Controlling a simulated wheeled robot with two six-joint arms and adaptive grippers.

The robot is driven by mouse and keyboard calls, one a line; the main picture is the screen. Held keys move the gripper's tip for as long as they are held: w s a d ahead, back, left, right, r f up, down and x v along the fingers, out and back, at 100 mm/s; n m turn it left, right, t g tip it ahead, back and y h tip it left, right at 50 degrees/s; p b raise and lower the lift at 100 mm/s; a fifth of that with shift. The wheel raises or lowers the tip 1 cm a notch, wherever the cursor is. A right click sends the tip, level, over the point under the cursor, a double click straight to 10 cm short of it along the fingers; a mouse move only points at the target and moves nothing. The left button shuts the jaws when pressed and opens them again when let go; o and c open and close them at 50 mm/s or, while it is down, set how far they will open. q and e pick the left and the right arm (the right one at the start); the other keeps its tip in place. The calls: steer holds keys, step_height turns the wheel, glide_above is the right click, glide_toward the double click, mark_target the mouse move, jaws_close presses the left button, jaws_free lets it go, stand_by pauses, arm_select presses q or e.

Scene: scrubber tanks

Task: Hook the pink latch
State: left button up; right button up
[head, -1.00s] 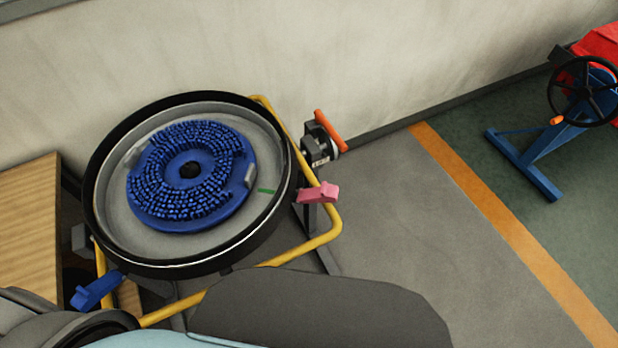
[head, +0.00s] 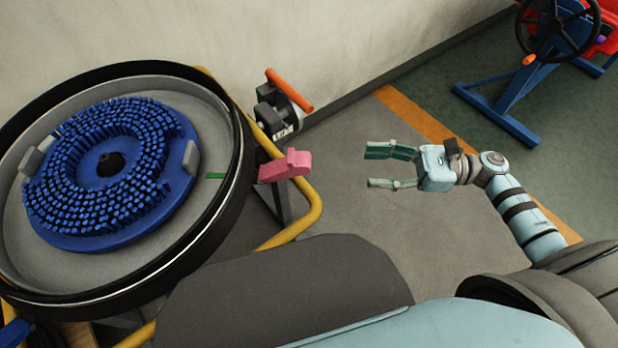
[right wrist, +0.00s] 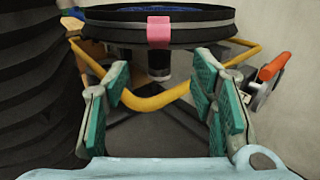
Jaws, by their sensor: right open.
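The pink latch (head: 285,166) sticks out from the right side of the round black-rimmed tank (head: 237,170) in the head view. In the right wrist view the pink latch (right wrist: 159,32) hangs at the tank's rim, ahead of my fingers and near the middle. My right gripper (head: 377,168) is open and empty, to the right of the latch with a clear gap between them. Its green-padded fingers (right wrist: 162,95) frame the view in the right wrist camera. My left gripper is not in view.
A yellow tube frame (head: 312,200) runs around the tank and passes below the latch. A valve with an orange handle (head: 290,90) stands behind the latch near the wall. A blue brush disc (head: 65,165) lies in the tank. A blue stand with a black wheel (head: 505,110) is far right.

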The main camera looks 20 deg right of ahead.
mark_target(311, 163)
steer(key=x, duration=0.4)
steer(key=p+x, duration=0.1)
steer(key=x, duration=0.4)
steer(key=p+x, duration=0.1)
steer(key=x, duration=0.4)
steer(key=shift+s+r, duration=0.1)
steer(key=shift+r, duration=0.2)
jaws_close()
